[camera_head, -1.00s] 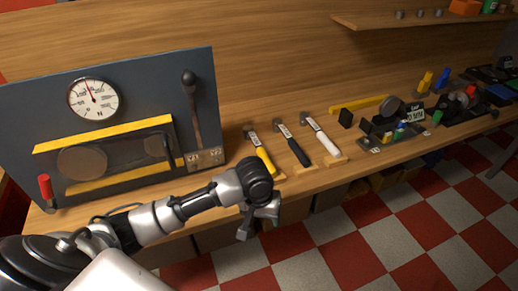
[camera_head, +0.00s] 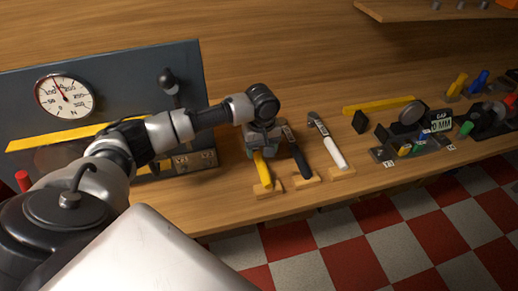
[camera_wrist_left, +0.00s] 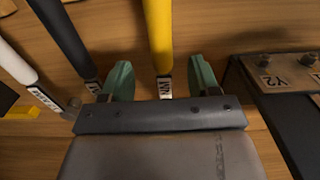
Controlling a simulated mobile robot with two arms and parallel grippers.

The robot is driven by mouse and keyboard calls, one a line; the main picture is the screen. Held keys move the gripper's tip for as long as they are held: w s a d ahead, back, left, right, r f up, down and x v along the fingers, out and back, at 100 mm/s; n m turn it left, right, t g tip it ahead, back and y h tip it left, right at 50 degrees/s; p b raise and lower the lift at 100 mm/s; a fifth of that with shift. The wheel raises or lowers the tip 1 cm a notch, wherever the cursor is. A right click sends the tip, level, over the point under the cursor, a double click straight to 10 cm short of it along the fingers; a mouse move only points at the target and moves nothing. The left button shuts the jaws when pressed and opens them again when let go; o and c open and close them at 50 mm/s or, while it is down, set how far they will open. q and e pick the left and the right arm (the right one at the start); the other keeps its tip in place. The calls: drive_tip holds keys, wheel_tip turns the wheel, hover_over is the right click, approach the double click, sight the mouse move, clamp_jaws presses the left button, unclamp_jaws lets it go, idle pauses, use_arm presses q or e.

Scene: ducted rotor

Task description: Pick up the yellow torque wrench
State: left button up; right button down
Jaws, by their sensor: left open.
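The yellow torque wrench (camera_head: 262,170) lies on the wooden bench, its handle end on a small wooden block. Its head is hidden under my left gripper (camera_head: 264,140) in the head view. In the left wrist view, the yellow wrench (camera_wrist_left: 158,40) runs between the two green fingertips of my left gripper (camera_wrist_left: 160,80). The fingers are apart, with a gap on each side of the wrench. A black-handled wrench (camera_head: 298,157) and a white-handled wrench (camera_head: 331,150) lie to its right in the head view. My right gripper is not in view.
A dark panel with a round gauge (camera_head: 64,96) stands left of the wrenches. A metal bracket labelled Y2 (camera_wrist_left: 285,72) is close beside the gripper. A yellow bar (camera_head: 378,104) and a small fixture (camera_head: 408,145) are farther right on the bench.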

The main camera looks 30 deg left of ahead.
sight(259, 158)
use_arm(q)
drive_tip(key=shift+s+f, duration=0.1)
drive_tip(key=shift+f, duration=0.8)
drive_tip(key=f, duration=0.2)
drive_tip(key=w+a+f, duration=0.1)
drive_tip(key=f, duration=0.1)
drive_tip(key=shift+f+p, duration=0.1)
drive_tip(key=shift+p, duration=0.25)
drive_tip(key=shift+a+f, duration=0.1)
drive_tip(key=shift+f, duration=0.5)
drive_tip(key=shift+c, duration=0.5)
drive_tip(key=c, duration=1)
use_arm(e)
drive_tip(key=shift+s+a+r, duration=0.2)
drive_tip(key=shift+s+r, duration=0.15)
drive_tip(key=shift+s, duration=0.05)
